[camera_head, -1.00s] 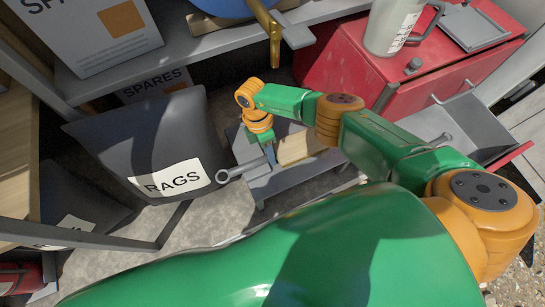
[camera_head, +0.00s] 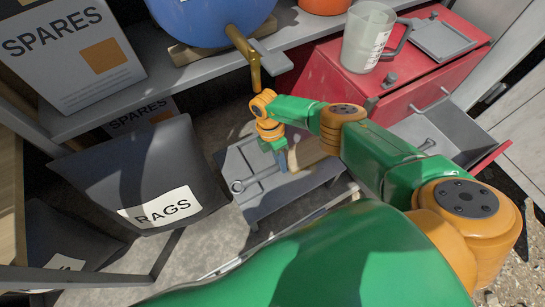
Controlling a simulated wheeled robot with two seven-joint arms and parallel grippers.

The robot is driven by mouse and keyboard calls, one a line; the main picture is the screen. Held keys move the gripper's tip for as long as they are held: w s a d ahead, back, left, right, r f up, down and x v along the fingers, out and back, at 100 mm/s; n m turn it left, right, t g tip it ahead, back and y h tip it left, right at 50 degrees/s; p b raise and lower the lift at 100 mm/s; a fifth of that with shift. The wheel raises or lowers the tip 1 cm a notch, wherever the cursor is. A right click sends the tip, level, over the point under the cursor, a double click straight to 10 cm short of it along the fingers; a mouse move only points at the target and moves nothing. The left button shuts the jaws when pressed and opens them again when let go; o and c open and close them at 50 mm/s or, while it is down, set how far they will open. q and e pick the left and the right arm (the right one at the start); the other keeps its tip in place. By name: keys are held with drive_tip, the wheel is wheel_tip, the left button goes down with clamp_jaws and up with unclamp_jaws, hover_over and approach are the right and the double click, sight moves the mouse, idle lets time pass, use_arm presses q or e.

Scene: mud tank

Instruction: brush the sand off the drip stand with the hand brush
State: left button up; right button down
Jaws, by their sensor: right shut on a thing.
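The drip stand (camera_head: 262,206) is a low grey stand on the floor, below the tap in the middle of the head view. My right gripper (camera_head: 281,163) is over its top, pointing down and shut on the hand brush. My left gripper is not in view.
A dark rags bin (camera_head: 150,180) stands close left of the stand. A brass tap (camera_head: 246,58) on a blue barrel (camera_head: 205,18) hangs behind it. A red cabinet (camera_head: 385,85) with an open drawer (camera_head: 445,135) and a jug (camera_head: 367,38) is at the right.

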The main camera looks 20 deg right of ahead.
sight(258, 174)
drive_tip(key=shift+w+d, duration=0.1)
drive_tip(key=shift+d, duration=1.45)
drive_tip(key=shift+r, duration=0.1)
drive_tip(key=shift+a, duration=0.35)
drive_tip(key=shift+a+p, duration=0.4)
drive_tip(key=shift+a, duration=0.45)
drive_tip(key=shift+s+a, duration=0.2)
drive_tip(key=shift+a, duration=1.7)
drive_tip(key=shift+s+a+b, duration=0.15)
drive_tip(key=shift+a+b, duration=0.2)
drive_tip(key=shift+a, duration=1.75)
